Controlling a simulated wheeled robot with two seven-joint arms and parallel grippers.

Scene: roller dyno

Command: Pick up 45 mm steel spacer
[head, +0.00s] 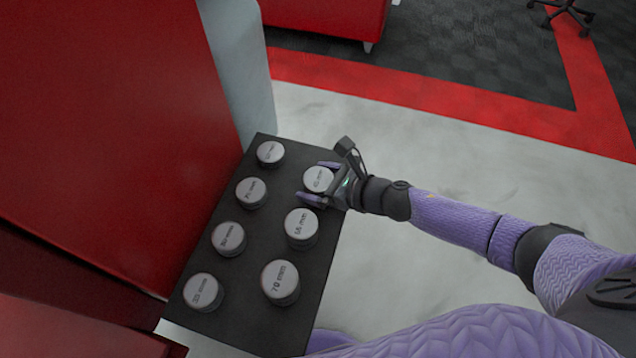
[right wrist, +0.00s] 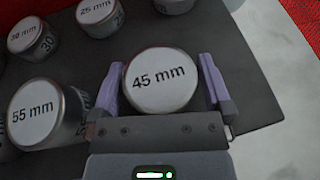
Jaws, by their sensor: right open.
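The 45 mm steel spacer (right wrist: 160,80) is a round silver cylinder with "45 mm" on its top, standing upright on a dark tray. In the head view it is the spacer (head: 318,179) at the upper right of the group. My right gripper (right wrist: 162,88) is open, with one purple finger on each side of the spacer. Small gaps seem to show beside the fingers; I cannot tell if either touches. In the head view the right gripper (head: 318,183) reaches in from the right. My left gripper is not in view.
The dark tray (head: 255,290) holds several other spacers in two columns, including the 55 mm (right wrist: 45,112) and the 70 mm (head: 280,282). A red cabinet (head: 110,130) stands close at the left. Pale floor (head: 420,290) lies to the right.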

